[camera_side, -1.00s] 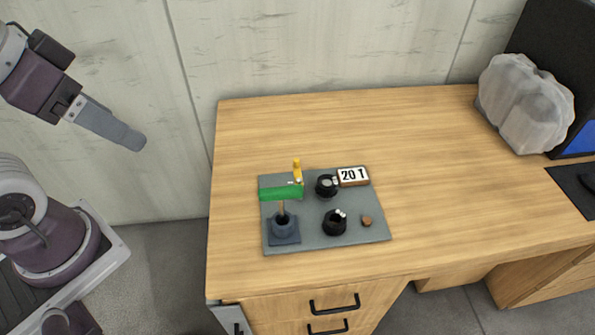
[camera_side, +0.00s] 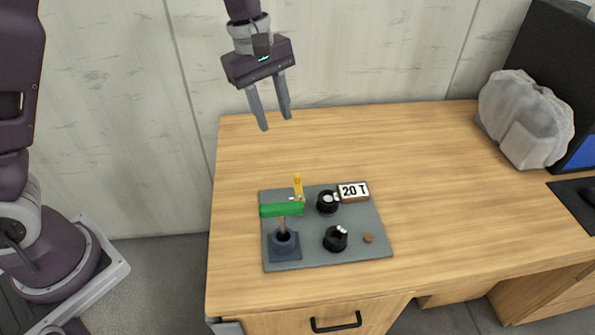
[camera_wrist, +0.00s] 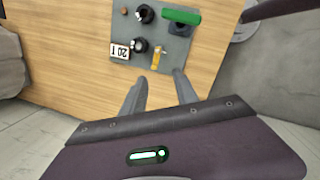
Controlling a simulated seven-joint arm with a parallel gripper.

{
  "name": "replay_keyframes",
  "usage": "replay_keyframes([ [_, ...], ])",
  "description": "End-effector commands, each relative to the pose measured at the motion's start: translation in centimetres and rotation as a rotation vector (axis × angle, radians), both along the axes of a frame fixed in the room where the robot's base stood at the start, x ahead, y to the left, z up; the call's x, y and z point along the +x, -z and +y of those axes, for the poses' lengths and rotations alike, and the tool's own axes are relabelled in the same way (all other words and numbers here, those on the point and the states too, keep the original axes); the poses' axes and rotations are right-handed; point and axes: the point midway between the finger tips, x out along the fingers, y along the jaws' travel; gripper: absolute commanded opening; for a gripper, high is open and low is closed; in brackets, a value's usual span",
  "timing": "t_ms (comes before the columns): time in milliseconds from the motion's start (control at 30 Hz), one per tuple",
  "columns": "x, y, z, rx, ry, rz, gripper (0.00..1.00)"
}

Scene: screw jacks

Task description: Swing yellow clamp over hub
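The yellow clamp (camera_side: 298,187) stands at the back edge of a grey board (camera_side: 310,255), just behind a green bar (camera_side: 281,210). It also shows in the wrist view (camera_wrist: 157,58), ahead of my fingertips. Two black round parts with pale pieces on top stand on the board, one behind (camera_side: 327,204) and one in front (camera_side: 336,240); I cannot tell which is the hub. My gripper (camera_side: 276,123) is open and empty, fingers pointing down, above and behind the board. In the wrist view my gripper (camera_wrist: 160,77) also has its fingers apart.
A dark socketed base (camera_side: 284,247) stands under the green bar. A wrapped grey bundle (camera_side: 525,120) is far right. The desk between is clear.

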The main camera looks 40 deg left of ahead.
Motion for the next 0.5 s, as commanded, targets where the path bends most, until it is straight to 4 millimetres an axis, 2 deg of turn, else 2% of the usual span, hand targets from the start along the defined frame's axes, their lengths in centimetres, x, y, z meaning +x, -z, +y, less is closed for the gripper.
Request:
replay_keyframes([
  [33,1.8,3.3,-0.3,0.03,-0.08,0.046,0.36],
  [100,3.9,7.1,-0.6,0.069,-0.194,0.083,0.36],
  [200,5.6,11.1,-0.8,0.116,-0.298,0.109,0.36],
  [300,6.3,13.0,-1.0,0.138,-0.347,0.116,0.36],
  [500,6.3,16.5,-1.0,0.143,-0.359,0.121,0.36],
])
